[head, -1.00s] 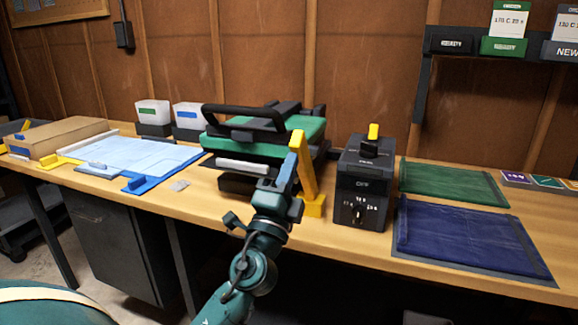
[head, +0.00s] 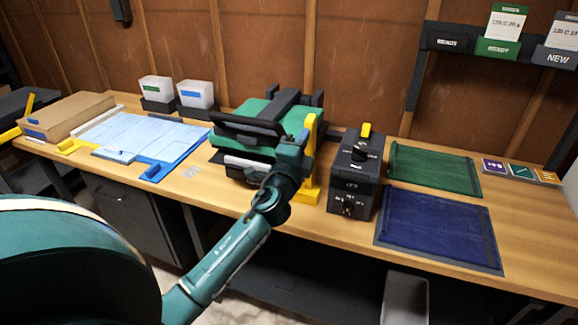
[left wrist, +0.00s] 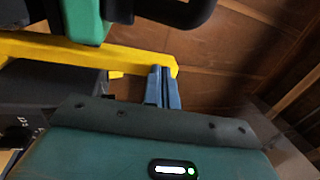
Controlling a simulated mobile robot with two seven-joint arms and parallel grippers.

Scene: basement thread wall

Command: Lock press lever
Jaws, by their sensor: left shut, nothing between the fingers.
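The press (head: 262,118) has a green top, a black front handle (head: 248,127) and a dark lower body. A yellow lever (head: 311,150) stands nearly upright at its right side, above a yellow foot on the table. My left gripper (head: 303,139) has blue fingers and is at the upper part of the lever. In the left wrist view the closed fingers (left wrist: 163,84) are beside the end of the yellow lever (left wrist: 110,54), with nothing between them. I cannot tell whether they touch it. My right gripper is not in view.
A dark control box (head: 354,178) with a yellow-topped knob stands close right of the lever. Green (head: 432,168) and navy (head: 438,225) mats lie farther right. A pale blue sheet (head: 145,137), a cardboard box (head: 68,115) and two white bins (head: 195,94) are left.

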